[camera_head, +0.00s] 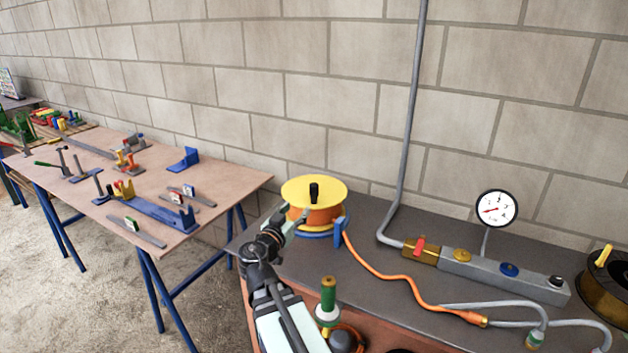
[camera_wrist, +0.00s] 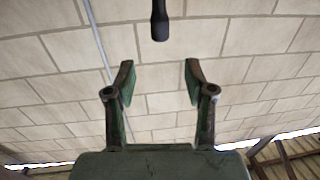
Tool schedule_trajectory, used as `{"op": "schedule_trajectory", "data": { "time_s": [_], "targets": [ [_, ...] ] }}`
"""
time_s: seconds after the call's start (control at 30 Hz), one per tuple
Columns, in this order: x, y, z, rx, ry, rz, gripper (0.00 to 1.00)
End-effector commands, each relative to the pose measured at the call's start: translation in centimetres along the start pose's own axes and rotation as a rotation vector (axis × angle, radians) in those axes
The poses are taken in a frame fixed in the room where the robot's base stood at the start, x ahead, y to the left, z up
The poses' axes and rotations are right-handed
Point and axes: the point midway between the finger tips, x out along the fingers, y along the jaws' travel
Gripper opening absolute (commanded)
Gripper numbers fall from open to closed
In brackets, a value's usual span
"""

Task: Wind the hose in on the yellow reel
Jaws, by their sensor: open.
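The yellow reel (camera_head: 330,188) lies flat on the grey bench near the wall. A black upright handle (camera_head: 314,191) stands on its top; in the wrist view a black rod-like knob (camera_wrist: 160,24), probably this handle, hangs in from the top edge, beyond the fingertips. The orange hose (camera_head: 385,273) is partly wound under the yellow flange and runs off through a blue guide (camera_head: 341,231) to a brass end on the bench. My gripper (camera_wrist: 158,76) is open and empty. In the head view my gripper (camera_head: 299,221) is at the reel's front left; its fingers are hard to make out there.
A grey manifold (camera_head: 490,271) with a red-handled valve and a gauge (camera_head: 496,208) stands right of the reel. Grey hoses (camera_head: 510,308) lie at the front right beside a dark spool (camera_head: 605,290). A tool table (camera_head: 100,170) is left.

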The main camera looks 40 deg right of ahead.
Motion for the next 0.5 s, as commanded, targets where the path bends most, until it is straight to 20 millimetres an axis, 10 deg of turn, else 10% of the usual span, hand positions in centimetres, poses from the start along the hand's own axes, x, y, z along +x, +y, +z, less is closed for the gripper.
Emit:
{"op": "schedule_trajectory", "data": {
  "time_s": [0.5],
  "targets": [
    [10.6,-0.2,0.0,0.000,0.000,0.003,0.54]
  ]
}}
